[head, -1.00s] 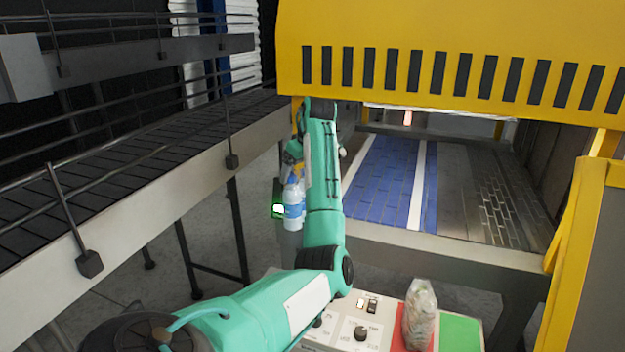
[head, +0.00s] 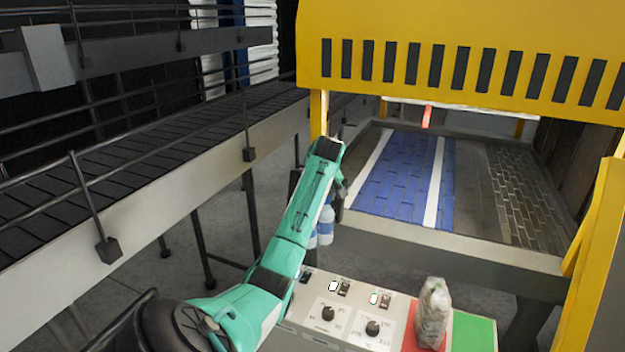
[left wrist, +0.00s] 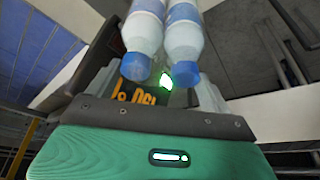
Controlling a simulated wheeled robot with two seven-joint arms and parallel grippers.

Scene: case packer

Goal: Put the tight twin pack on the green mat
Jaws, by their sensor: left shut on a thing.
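The twin pack is two clear bottles side by side with blue caps and blue labels (left wrist: 183,38). My left gripper (left wrist: 158,76) is shut on it, with a grey finger on either side near the caps. In the head view the pack (head: 326,222) hangs beyond my left forearm, which hides part of it and most of the gripper. The pack is off to the left of the control panel, in the air. The green mat (head: 474,335) lies at the panel's right end, with bare surface showing. My right gripper is not in view.
A wrapped, clouded pack (head: 433,312) stands upright on a red mat (head: 410,338), just left of the green mat. The control panel (head: 350,318) has knobs and switches. A blue-belted conveyor (head: 400,180) under a yellow hood lies behind. A rail conveyor runs at left.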

